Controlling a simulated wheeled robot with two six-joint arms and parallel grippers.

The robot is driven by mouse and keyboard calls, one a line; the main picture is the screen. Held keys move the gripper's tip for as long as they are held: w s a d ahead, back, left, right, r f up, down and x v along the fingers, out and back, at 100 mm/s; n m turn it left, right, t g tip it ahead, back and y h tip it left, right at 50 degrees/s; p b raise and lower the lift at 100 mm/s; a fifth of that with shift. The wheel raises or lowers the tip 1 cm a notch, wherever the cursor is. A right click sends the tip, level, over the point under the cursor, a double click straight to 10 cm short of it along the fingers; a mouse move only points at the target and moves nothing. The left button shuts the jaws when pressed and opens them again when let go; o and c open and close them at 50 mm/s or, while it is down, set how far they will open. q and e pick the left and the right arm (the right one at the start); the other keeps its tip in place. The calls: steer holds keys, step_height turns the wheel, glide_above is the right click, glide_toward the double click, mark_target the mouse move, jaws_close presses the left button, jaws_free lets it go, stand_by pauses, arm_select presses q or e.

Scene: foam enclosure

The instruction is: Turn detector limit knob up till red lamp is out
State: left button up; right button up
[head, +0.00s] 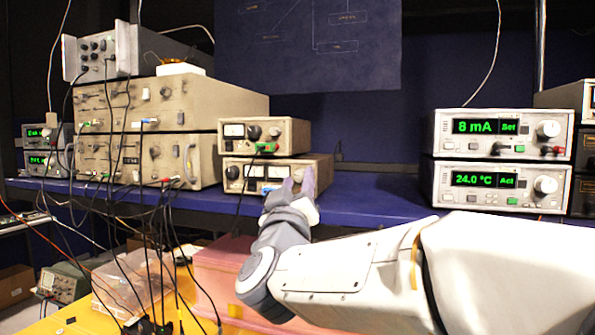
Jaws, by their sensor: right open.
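Two small beige meter units are stacked at the middle of the blue shelf. The upper unit (295,136) has a meter, dark knobs and a green connector. The lower unit (322,165) has a dark knob (233,172) at left and two white meters. My right gripper (303,182) is in front of the lower unit's right end and hides that part of its panel. It is open; whether it touches a knob is unclear. I cannot tell which knob is the detector limit knob, and no lit red lamp is clear on these units. My left gripper is not in view.
Two display units (500,135) reading 8 mA and 24.0 °C stand at right. Large beige rack units (180,102) stand at left, with black cables hanging in front. A pink box (222,275) sits on the yellow surface below. Blue shelf (370,200) is bare between the stacks.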

steer(key=shift+w+d, duration=0.1)
steer(key=shift+w, duration=0.1)
steer(key=shift+c, duration=0.3)
jaws_close()
steer(key=shift+f+b, duration=0.15)
steer(key=shift+b, duration=0.35)
steer(key=m+h+b, duration=0.1)
steer(key=m+b, duration=0.1)
steer(key=shift+f+m, duration=0.15)
steer(key=shift+m, duration=0.25)
steer(key=shift+r+m+h+b, duration=0.2)
steer(key=shift+m+h+b, duration=0.6)
steer(key=shift+m, duration=0.4)
steer(key=shift+o, duration=0.3)
jaws_free()
steer(key=shift+r, duration=0.1)
